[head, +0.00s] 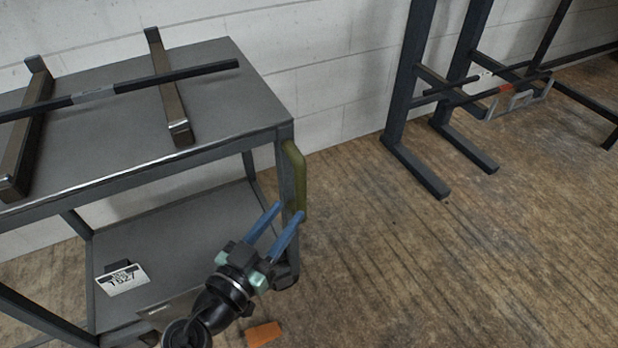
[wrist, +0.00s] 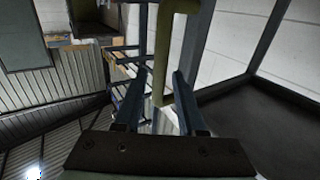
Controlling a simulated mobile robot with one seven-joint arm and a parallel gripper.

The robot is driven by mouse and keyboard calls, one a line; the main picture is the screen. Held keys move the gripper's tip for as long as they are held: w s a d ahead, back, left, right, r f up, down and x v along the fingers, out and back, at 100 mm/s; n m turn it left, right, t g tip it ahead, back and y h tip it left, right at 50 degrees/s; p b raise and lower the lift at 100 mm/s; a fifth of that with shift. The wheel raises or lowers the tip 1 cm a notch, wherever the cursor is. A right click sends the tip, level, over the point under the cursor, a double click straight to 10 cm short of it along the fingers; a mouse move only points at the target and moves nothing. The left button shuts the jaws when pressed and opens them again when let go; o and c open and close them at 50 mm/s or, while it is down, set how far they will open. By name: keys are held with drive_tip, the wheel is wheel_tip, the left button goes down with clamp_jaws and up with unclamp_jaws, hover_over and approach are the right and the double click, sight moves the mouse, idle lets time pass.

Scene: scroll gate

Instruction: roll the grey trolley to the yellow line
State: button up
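The grey trolley (head: 215,58) stands against the white wall at the left in the head view, with a lower shelf (head: 178,250). An olive-green upright handle (head: 293,175) is on its right front corner. My gripper (head: 289,211) has its two blue fingers apart, close to the lower part of this handle. In the wrist view the handle (wrist: 162,55) shows between the open fingers of my gripper (wrist: 157,85). I cannot tell whether either finger touches it. I see no yellow line in either view.
A dark bar (head: 130,85) lies across two supports (head: 170,95) on the trolley top. A white label (head: 122,279) is on the lower shelf. A dark frame (head: 450,90) stands at the right. An orange piece (head: 263,334) is near the bottom. The wooden floor (head: 440,260) between is clear.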

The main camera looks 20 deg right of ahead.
drive_tip(key=b+x, duration=0.2)
drive_tip(key=x, duration=0.7)
drive_tip(key=shift+w+d, duration=0.15)
drive_tip(key=shift+w, duration=0.05)
clamp_jaws()
idle(1.0)
